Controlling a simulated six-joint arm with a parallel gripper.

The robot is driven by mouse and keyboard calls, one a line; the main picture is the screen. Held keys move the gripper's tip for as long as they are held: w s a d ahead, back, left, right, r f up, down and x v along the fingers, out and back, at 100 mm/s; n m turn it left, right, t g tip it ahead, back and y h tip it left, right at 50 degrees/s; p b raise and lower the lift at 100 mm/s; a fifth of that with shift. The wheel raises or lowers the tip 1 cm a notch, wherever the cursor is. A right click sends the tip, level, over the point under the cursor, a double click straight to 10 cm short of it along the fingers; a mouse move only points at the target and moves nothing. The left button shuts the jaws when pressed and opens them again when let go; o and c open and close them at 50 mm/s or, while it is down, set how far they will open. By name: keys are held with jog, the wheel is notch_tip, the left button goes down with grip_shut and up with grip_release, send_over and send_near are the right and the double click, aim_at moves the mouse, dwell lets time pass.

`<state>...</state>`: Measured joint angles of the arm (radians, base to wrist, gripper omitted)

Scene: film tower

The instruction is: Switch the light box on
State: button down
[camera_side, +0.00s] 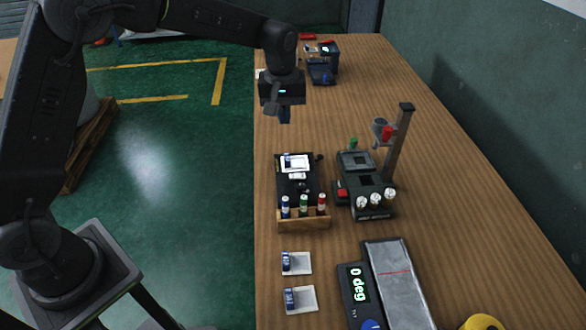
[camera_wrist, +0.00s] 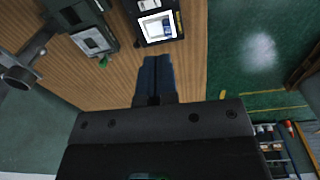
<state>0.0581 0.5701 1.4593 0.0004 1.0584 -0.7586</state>
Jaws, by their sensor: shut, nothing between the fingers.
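A black unit (camera_side: 282,186) that looks like the light box lies on the wooden table, with a bright white panel (camera_side: 295,163) at its far end. A small blue piece sits on the panel's edge. I cannot tell whether the panel is lit, and no switch is clear to me. The panel also shows at the top of the wrist view (camera_wrist: 158,27). My gripper (camera_side: 285,116) points down above the table, just beyond the far end of the black unit, apart from it. Its blue fingers (camera_wrist: 156,72) are shut together and empty.
Right of the black unit stands a dark machine (camera_side: 376,208) with a red button (camera_side: 342,193), several white dials and a tall post (camera_side: 398,145). A wooden rack (camera_side: 303,223) holds three small bottles. The far table middle is clear.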

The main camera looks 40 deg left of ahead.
jog(key=n, duration=0.1)
send_over(298, 175)
jog(key=a, duration=0.1)
notch_tip(298, 175, down, 5)
jog(key=shift+s+r+g, duration=0.2)
jog(key=shift+s+g, duration=0.1)
jog(key=shift+s, duration=0.15)
notch_tip(298, 175, down, 14)
jog(key=shift+s+f, duration=0.1)
jog(key=shift+f, duration=0.15)
dwell(0.5)
jog(key=shift+w+d+r, duration=0.25)
jog(key=shift+w+d, duration=0.25)
jog(key=shift+w, duration=0.05)
jog(key=shift+r, duration=0.15)
